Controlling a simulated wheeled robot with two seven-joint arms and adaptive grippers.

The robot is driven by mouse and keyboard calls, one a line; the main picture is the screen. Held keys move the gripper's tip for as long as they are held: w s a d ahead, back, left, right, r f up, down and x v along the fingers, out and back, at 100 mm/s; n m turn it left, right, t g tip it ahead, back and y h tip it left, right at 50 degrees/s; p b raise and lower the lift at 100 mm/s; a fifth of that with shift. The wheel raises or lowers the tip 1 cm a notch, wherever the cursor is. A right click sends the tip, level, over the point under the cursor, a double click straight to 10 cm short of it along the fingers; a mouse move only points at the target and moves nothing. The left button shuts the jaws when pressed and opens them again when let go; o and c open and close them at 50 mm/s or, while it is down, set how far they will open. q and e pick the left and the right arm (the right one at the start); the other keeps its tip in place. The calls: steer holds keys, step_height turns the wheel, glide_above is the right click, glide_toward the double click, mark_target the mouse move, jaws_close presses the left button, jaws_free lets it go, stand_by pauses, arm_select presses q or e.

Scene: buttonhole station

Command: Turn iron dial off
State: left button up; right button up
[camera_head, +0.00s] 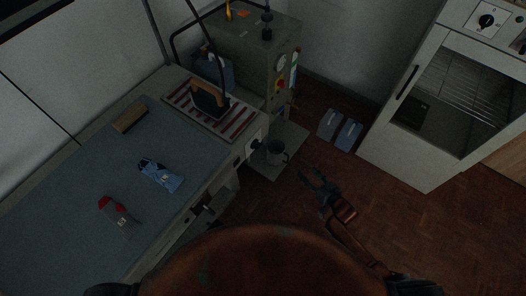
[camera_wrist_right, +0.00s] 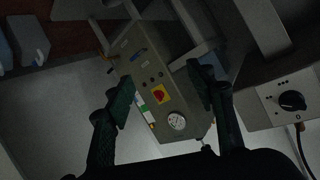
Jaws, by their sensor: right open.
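The iron (camera_head: 208,98), with a tan handle, rests on a red-and-white striped pad at the far end of the ironing table. A dark round dial (camera_head: 254,144) sits on the table's end face below it. In the right wrist view a black dial (camera_wrist_right: 292,101) on a pale panel with small marks shows at the right, beyond the right finger; its pointer setting is too dark to read. My right gripper (camera_head: 318,181) is open and empty, over the floor right of the dial and apart from it. My left gripper is not in view.
A grey-green machine (camera_head: 243,45) with a gauge and red knob stands behind the table; it fills the middle of the wrist view (camera_wrist_right: 145,70). A white oven cabinet (camera_head: 405,125) stands right.

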steer(key=w+a+r+n+y+b, duration=0.2)
steer(key=a+r+y, duration=0.3)
steer(key=a+r, duration=0.55)
steer(key=g+y+b, duration=0.1)
steer(key=y+b, duration=0.1)
steer(key=y, duration=0.1)
glide_toward(257, 145)
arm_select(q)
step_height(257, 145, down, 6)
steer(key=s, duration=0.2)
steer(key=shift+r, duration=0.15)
arm_select(e)
steer(key=x, duration=0.7)
steer(key=shift+w+f+n, duration=0.15)
steer(key=shift+f+n, duration=0.15)
steer(key=shift+f, duration=0.05)
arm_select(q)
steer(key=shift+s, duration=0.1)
arm_select(e)
steer(key=shift+c, duration=0.3)
steer(key=c, duration=1.1)
